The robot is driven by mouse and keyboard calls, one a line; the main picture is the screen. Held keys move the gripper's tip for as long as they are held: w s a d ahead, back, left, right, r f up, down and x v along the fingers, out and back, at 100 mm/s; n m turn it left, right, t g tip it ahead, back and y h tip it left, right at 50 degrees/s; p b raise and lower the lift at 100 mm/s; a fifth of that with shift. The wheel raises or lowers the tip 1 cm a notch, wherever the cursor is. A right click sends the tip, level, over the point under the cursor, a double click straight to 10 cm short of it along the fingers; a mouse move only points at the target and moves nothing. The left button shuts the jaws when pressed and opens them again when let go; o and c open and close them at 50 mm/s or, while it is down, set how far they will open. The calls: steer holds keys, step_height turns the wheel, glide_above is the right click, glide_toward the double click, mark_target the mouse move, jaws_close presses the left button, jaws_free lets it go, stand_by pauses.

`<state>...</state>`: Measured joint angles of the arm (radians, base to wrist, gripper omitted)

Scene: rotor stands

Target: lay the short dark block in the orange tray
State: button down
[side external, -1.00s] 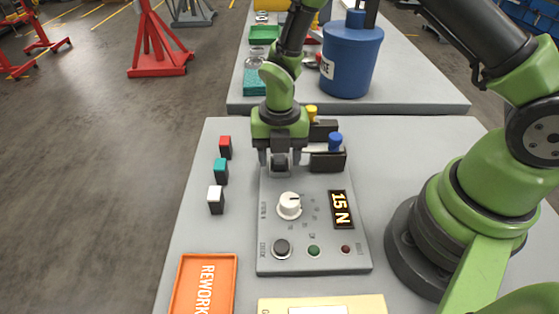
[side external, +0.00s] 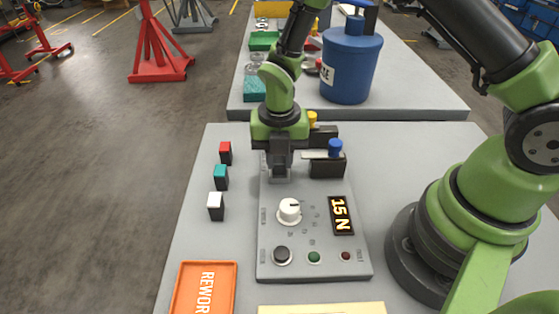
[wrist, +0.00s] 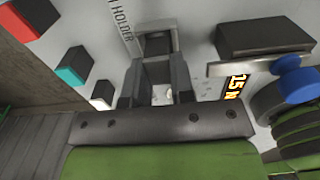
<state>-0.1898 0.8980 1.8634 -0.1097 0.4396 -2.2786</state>
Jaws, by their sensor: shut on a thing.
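My gripper (side external: 280,165) points down over the back end of the grey panel, by the holder label. It is shut on a small dark block (wrist: 158,42), seen between the fingertips in the wrist view. The fingers (wrist: 158,65) hide much of the block, and I cannot tell if it touches the panel. The orange tray (side external: 235,290) lies at the front left of the table, marked REWORK and cut off by the picture's lower edge. Its visible part is empty.
Dark blocks with red (side external: 226,148), teal (side external: 221,172) and white (side external: 215,200) tops stand left of the panel (side external: 265,262). Clamps with yellow and blue (side external: 335,147) knobs stand right of my gripper. A white dial (side external: 289,211) is in front. The table between the white-topped block and tray is clear.

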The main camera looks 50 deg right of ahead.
step_height(320, 180, up, 12)
steer(key=shift+f, duration=0.2)
stand_by(0.4)
stand_by(0.5)
steer(key=n, duration=0.9)
glide_above(206, 298)
step_height(206, 298, down, 6)
step_height(206, 298, down, 4)
steer(key=shift+r, duration=0.1)
steer(key=shift+f, duration=2.25)
